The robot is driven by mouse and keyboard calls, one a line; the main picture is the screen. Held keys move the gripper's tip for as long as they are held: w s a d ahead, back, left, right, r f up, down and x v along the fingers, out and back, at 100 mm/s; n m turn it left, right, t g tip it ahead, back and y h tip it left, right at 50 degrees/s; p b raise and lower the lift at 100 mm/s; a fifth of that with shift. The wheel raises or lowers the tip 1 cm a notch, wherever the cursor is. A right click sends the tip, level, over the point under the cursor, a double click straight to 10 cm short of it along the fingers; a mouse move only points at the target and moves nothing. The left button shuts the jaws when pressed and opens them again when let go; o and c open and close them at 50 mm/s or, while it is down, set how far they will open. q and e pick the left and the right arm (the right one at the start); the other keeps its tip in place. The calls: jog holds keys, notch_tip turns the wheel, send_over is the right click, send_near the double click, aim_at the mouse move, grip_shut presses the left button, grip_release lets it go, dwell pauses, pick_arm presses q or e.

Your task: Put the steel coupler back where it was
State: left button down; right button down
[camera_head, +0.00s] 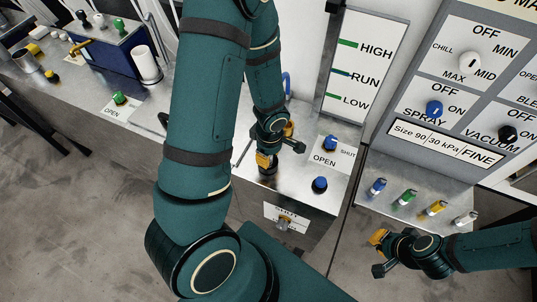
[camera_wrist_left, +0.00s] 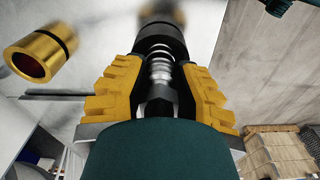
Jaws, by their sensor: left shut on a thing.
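My left gripper (camera_head: 267,160) is over the middle bench and also shows in the left wrist view (camera_wrist_left: 160,95). Its yellow pads are shut around a silvery steel piece (camera_wrist_left: 160,72) with a black collar, which looks like the steel coupler. Only a dark bit of this piece shows below the gripper in the head view. A brass cylinder (camera_wrist_left: 40,55) with a black band lies apart from the gripper, at upper left in the wrist view. My right gripper (camera_head: 378,238) is in front of the right bench; its jaw opening is unclear.
Blue (camera_head: 377,187), green (camera_head: 406,197), yellow (camera_head: 434,208) and silvery (camera_head: 466,218) fittings stand in a row on the right bench. A white cylinder (camera_head: 146,64) stands on the left bench.

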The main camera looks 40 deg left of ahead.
pick_arm(q)
jog(key=shift+f, duration=0.1)
jog(key=shift+f, duration=0.1)
jog(key=c, duration=0.8)
grip_release()
jog(key=shift+c, duration=0.2)
jog(key=shift+w+r, duration=0.1)
jog(key=shift+r, duration=0.45)
jog(key=r, duration=0.3)
jog(key=r+p, duration=0.1)
jog(key=r, duration=0.3)
jog(key=r+p, duration=0.1)
jog(key=r, duration=0.3)
jog(key=shift+d+r, duration=0.15)
jog(key=shift+d, duration=0.15)
